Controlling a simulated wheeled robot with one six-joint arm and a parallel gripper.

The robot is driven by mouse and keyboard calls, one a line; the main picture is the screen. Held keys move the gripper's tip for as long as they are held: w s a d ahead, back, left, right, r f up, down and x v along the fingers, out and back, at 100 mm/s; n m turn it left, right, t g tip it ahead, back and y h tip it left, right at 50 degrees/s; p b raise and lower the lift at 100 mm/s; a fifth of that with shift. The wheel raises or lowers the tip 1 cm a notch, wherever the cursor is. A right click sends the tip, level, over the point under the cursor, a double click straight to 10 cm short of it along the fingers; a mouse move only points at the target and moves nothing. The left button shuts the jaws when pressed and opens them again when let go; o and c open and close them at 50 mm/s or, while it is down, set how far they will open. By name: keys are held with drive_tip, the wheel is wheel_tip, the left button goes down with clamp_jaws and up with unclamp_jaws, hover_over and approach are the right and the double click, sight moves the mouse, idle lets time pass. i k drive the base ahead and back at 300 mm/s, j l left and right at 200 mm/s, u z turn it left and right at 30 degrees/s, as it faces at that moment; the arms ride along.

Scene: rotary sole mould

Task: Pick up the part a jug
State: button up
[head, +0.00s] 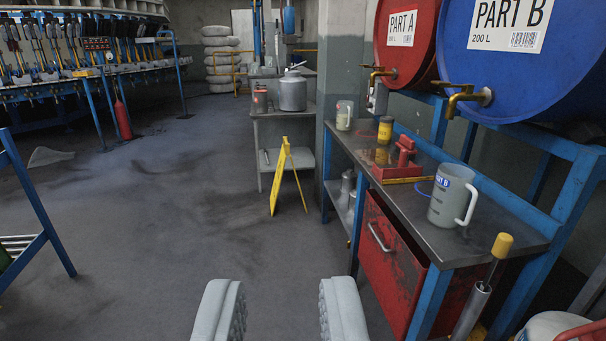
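My gripper (281,310) is at the bottom of the head view, with its two pale grey fingers wide apart and only floor showing between them. A translucent jug marked "PART B" (446,204) stands upright on the metal bench at the right, its white handle facing right. No jug with a readable "PART A" label shows. A small pale container (344,116) stands at the bench's far end; its label is too small to read. A pale object (377,99) is under the Part A drum's tap, too small to identify. My gripper is apart from all of these.
The bench (508,228) has a red drawer (389,262). Red Part A (402,72) and blue Part B (560,85) drums hang above it. A red tool (400,160) and yellow can (385,130) stand on it. A yellow floor sign (281,175) stands ahead; floor at left is open.

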sight(345, 108)
drive_tip(key=i, duration=3.3)
drive_tip(key=i+z, duration=0.35)
drive_tip(key=z, duration=0.2)
